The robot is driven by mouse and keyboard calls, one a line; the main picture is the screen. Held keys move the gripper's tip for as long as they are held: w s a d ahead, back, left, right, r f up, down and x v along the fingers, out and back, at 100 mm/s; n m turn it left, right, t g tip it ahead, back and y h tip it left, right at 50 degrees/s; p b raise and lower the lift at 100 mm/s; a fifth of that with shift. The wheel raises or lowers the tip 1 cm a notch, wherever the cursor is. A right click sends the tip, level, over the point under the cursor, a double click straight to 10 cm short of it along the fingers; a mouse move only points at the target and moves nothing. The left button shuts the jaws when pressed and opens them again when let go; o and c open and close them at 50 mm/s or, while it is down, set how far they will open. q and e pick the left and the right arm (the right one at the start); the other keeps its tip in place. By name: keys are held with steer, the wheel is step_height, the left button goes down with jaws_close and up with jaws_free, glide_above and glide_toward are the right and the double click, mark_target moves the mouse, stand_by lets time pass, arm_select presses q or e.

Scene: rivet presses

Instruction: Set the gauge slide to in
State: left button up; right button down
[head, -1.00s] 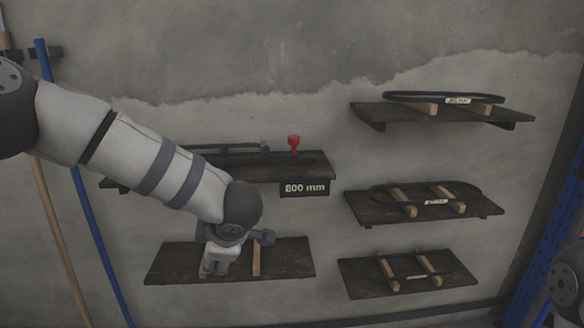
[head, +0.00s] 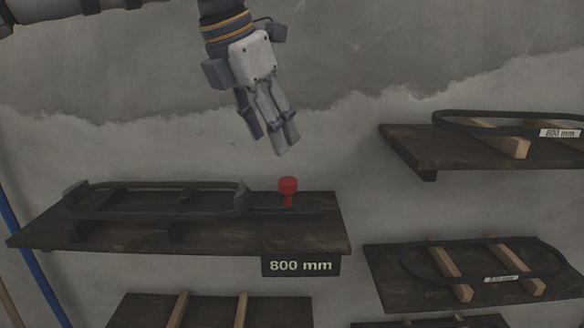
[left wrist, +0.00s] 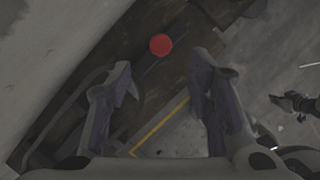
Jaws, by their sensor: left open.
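The gauge slide's red knob (head: 288,186) stands upright near the right end of the upper left shelf, on a dark rail (head: 290,209). A dark belt loop (head: 150,206) lies on the gauge left of the knob. My left gripper (head: 270,142) points down, open and empty, above and slightly left of the knob in the head view, apart from it. In the left wrist view the red knob (left wrist: 161,44) shows from above, between and beyond the open fingertips (left wrist: 162,72).
A sign (head: 300,265) reading 800 mm hangs on the gauge shelf (head: 318,237). Shelves at right hold belts on wooden bars, at upper right (head: 420,152) and lower right (head: 385,285). Another shelf (head: 145,312) with bars is below. The wall above the knob is free.

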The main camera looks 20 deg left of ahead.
mark_target(287, 180)
arm_select(q)
steer(key=x, duration=1)
steer(key=shift+s+f, duration=0.1)
steer(key=shift+f, duration=0.05)
arm_select(e)
steer(key=shift+s+f, duration=0.2)
steer(key=shift+s, duration=0.15)
